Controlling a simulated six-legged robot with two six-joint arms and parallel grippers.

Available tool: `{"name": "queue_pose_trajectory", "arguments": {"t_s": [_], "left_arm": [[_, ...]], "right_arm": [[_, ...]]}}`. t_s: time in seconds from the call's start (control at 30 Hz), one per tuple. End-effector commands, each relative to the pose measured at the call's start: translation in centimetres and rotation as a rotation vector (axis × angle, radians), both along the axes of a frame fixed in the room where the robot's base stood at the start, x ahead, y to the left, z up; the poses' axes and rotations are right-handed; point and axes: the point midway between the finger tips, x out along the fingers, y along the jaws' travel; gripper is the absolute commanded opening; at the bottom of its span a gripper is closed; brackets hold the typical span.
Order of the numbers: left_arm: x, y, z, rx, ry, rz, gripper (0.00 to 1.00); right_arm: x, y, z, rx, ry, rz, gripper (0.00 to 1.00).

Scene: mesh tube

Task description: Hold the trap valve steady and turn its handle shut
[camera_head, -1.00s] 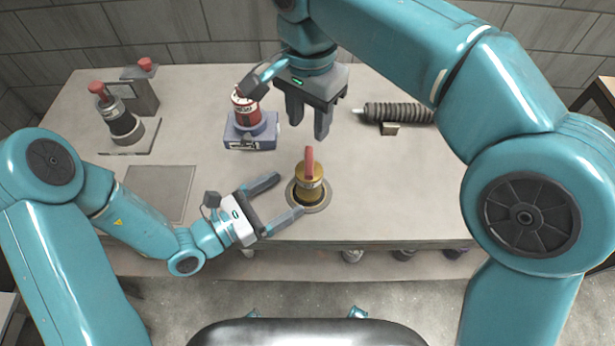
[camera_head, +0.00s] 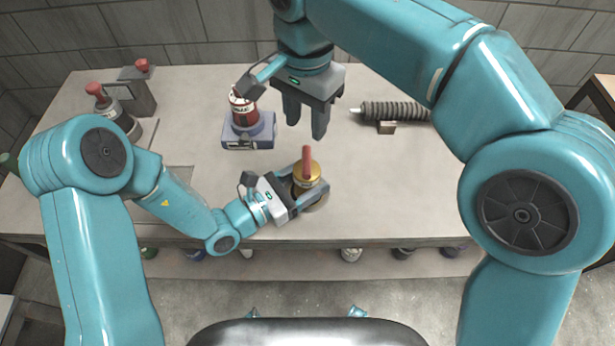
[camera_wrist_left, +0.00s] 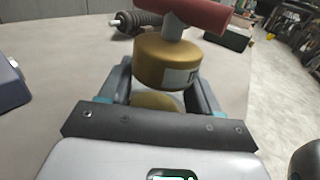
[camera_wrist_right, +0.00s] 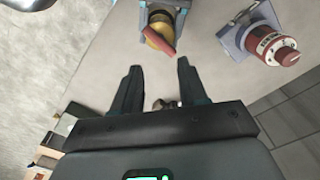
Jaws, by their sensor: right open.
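The trap valve (camera_head: 307,172) is a brass-coloured round body with a red bar handle (camera_head: 307,158) on top, standing near the table's front edge. My left gripper (camera_head: 310,184) is low around it, one finger on each side. The left wrist view shows the brass body (camera_wrist_left: 168,66) between the fingers and the red handle (camera_wrist_left: 190,14) above. The jaws look wide; whether the fingers touch the body cannot be told. My right gripper (camera_head: 304,132) is open and empty, above and behind the valve, fingers down. The right wrist view shows the handle (camera_wrist_right: 158,40) beyond its fingertips.
A blue-based device with a red cylinder (camera_head: 242,115) stands behind and left of the valve. A dark ribbed tube (camera_head: 395,111) lies on a small block at the back right. Other red-topped fittings (camera_head: 108,103) stand at the back left.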

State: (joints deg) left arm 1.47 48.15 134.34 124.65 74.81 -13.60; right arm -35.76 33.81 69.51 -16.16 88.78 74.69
Motion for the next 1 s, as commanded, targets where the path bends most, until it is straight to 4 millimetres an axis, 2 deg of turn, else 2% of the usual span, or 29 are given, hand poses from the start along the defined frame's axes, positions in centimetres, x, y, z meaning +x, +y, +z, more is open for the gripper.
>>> {"name": "queue_pose_trajectory", "arguments": {"t_s": [0.17, 0.5, 0.67, 0.77, 1.0], "left_arm": [[0.0, 0.0, 0.0, 0.0, -0.001, 0.0, 0.26], [0.0, 0.0, 0.1, -0.001, -0.002, 0.0, 0.26], [0.0, 0.0, 0.1, -0.001, -0.002, 0.0, 0.26], [0.0, 0.0, 0.1, -0.001, -0.002, 0.0, 0.26], [0.0, 0.0, 0.1, -0.001, -0.002, 0.0, 0.26]], "right_arm": [[0.0, 0.0, 0.0, -0.001, 0.002, 0.049, 0.43], [-0.2, -0.4, 1.6, -0.004, 0.014, 0.559, 0.43], [0.0, -0.2, 2.0, 0.001, 0.003, 0.649, 0.43], [-0.1, -0.1, 0.8, 0.0, 0.002, 0.649, 0.43], [-0.1, -0.2, -4.4, 0.0, 0.005, 0.646, 0.43]]}}
